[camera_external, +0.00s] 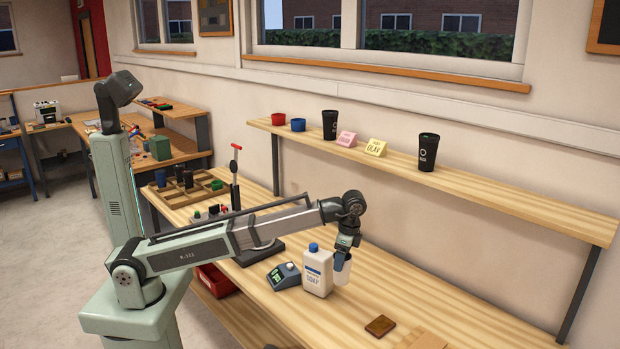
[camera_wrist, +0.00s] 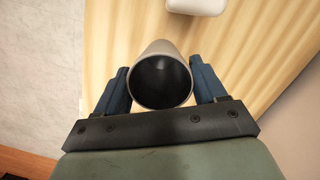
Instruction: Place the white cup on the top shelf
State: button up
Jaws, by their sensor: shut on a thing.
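My gripper (camera_external: 341,262) is shut on the white cup (camera_external: 343,271), just right of the soap bottle in the external view. In the wrist view the cup (camera_wrist: 161,76) sits between the two blue fingers of my gripper (camera_wrist: 162,86), with its dark open mouth facing the camera. I cannot tell whether the cup's base touches the table. The top shelf (camera_external: 480,189) is a long wooden board along the wall, above and behind my gripper.
A white soap bottle (camera_external: 317,271) with a blue cap stands close left of the cup. The shelf's right part is clear.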

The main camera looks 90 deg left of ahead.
jog(key=a+r+n, duration=0.2)
jog(key=a, duration=1.1)
jog(key=s+a+f, duration=0.1)
jog(key=s+a, duration=0.3)
jog(key=s, duration=0.3)
jog(key=s+a+f+n, duration=0.1)
jog(key=s+a, duration=0.3)
jog(key=s, duration=0.3)
jog(key=s+a+f, duration=0.2)
jog(key=s+a, duration=0.2)
jog(key=s, duration=0.3)
notch_tip(320, 180, down, 9)
jog(key=shift+w+d, duration=0.15)
jog(key=shift+d, duration=0.1)
jog(key=shift+f, duration=0.15)
jog(key=shift+o, duration=1.3)
jog(key=o, duration=0.4)
jog(key=shift+o, duration=0.2)
